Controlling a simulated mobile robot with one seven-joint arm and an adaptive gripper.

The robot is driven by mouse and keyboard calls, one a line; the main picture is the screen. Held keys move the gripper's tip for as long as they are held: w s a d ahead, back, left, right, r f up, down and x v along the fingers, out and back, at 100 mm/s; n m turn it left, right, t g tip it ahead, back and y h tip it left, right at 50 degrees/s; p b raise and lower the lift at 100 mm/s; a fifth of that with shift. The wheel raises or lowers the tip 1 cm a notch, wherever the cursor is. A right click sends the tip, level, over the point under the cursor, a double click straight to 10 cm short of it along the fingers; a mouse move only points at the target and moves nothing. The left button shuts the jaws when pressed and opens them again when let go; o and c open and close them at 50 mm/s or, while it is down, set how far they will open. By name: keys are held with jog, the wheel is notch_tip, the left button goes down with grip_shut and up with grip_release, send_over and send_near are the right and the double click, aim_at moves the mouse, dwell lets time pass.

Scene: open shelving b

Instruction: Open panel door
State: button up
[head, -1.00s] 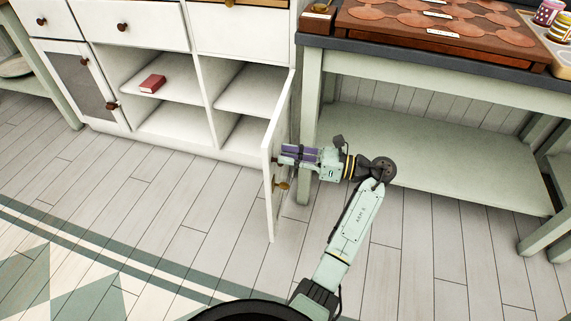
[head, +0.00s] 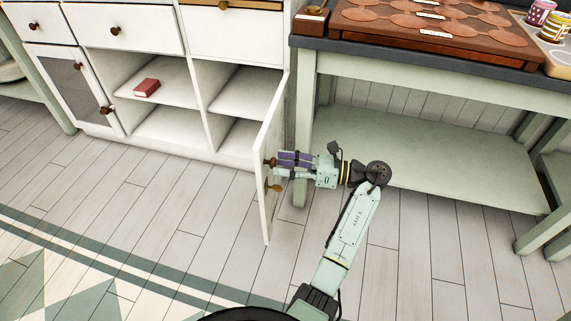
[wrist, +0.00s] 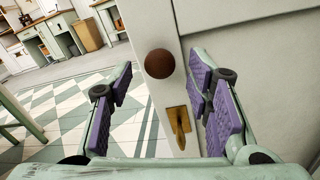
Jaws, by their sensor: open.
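The white panel door (head: 271,130) of the cabinet stands swung out from the front, and the compartment behind it shows. In the wrist view the door face (wrist: 245,55) fills the right side. A round brown knob (wrist: 159,63) sits near the door's free edge, with a brass key-like piece (wrist: 179,125) below it. My gripper (head: 281,163) is at the door's outer face, at knob height. Its purple-padded fingers are open, one on each side of the knob in the wrist view. I cannot tell whether a finger touches the door.
The white cabinet (head: 190,57) has open shelves with a red book (head: 146,88) on one. A green table (head: 430,170) with a low shelf stands close to the right of the door, its front leg near my gripper. The plank floor (head: 190,200) in front is clear.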

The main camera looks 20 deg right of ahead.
jog(key=shift+d+r, duration=0.15)
jog(key=shift+s+d, duration=0.2)
jog(key=shift+d, duration=0.1)
jog(key=v, duration=1.1)
